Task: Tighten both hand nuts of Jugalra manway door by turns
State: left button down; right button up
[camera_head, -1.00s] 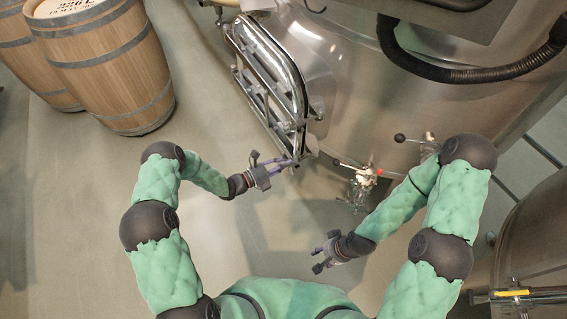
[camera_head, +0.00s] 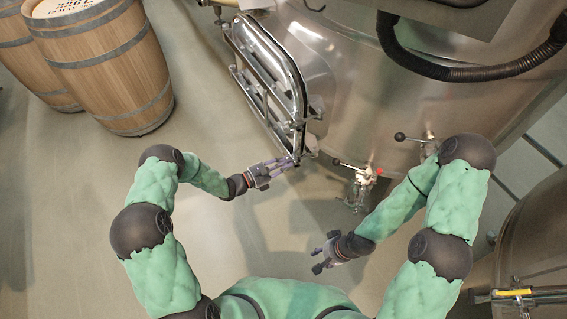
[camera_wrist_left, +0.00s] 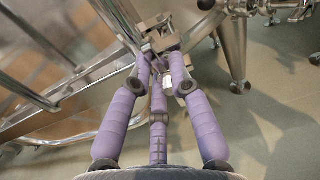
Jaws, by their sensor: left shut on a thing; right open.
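The manway door (camera_head: 297,78) is a tall steel frame with cross bars on the side of the big steel vat. My left gripper (camera_head: 290,163) is at the door's lower end. In the left wrist view, its purple fingers (camera_wrist_left: 163,62) are closed together on a small metal hand nut (camera_wrist_left: 157,40), mostly hidden between the fingertips. The other hand nut cannot be made out clearly. My right gripper (camera_head: 318,257) is open and empty, low in front of my body, apart from the door.
The vat (camera_head: 345,100) fills the upper right. A valve with a black-knobbed lever (camera_head: 362,175) juts out right of the left gripper, and a second lever (camera_head: 402,137) is beyond it. A black hose (camera_head: 460,75) runs above. Barrels (camera_head: 105,65) stand upper left. The left floor is clear.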

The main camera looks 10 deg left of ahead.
pick_arm(q)
jog(key=shift+s+d+m, duration=0.1)
jog(key=shift+s+m, duration=0.05)
jog(key=shift+m, duration=1.75)
jog(key=c, duration=1.1)
grip_release()
jog(key=shift+c, duration=0.2)
jog(key=v, duration=1.2)
